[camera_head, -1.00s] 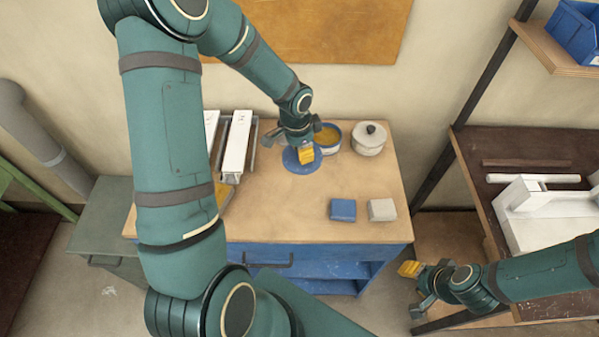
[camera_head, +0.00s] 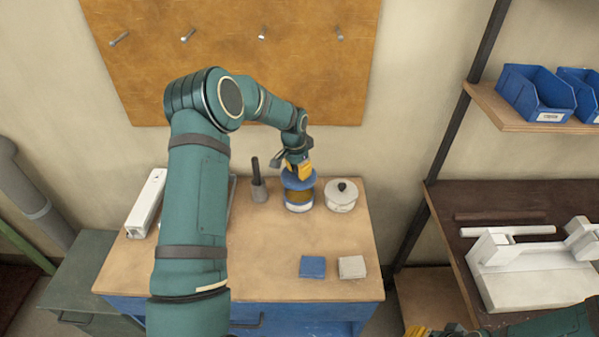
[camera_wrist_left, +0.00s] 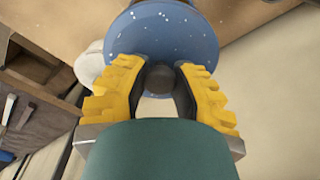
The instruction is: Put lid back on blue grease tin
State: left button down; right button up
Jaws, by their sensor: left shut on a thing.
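The blue lid (camera_head: 291,182) hangs from my left gripper (camera_head: 299,170), which is shut on its dark knob (camera_wrist_left: 159,78). In the left wrist view the speckled blue lid (camera_wrist_left: 165,38) lies just past the yellow fingers (camera_wrist_left: 160,92). The blue grease tin (camera_head: 299,207) stands upright at the back of the bench. The lid is over the tin, apart from it; ochre grease shows in the gap below the lid. My right gripper (camera_head: 418,332) is mostly cut off at the bottom edge, so its opening is hidden.
A white lidded pot (camera_head: 341,197) stands close right of the tin. A dark-handled brush in a grey holder (camera_head: 259,191) stands to the left. A blue block (camera_head: 313,267) and a pale grey block (camera_head: 352,267) lie near the front. The bench top (camera_head: 265,240) is clear mid-bench.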

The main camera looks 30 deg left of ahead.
pick_arm(q)
jog(key=shift+f+b, duration=1.1)
jog(key=shift+f, duration=1.1)
jog(key=shift+f+b, duration=0.55)
jog(key=shift+f, duration=0.25)
jog(key=shift+b, duration=0.3)
jog(key=shift+f+b, duration=0.2)
jog(key=shift+b, duration=0.15)
dwell(0.5)
jog(key=shift+c, duration=0.8)
grip_release()
jog(key=shift+r, duration=0.15)
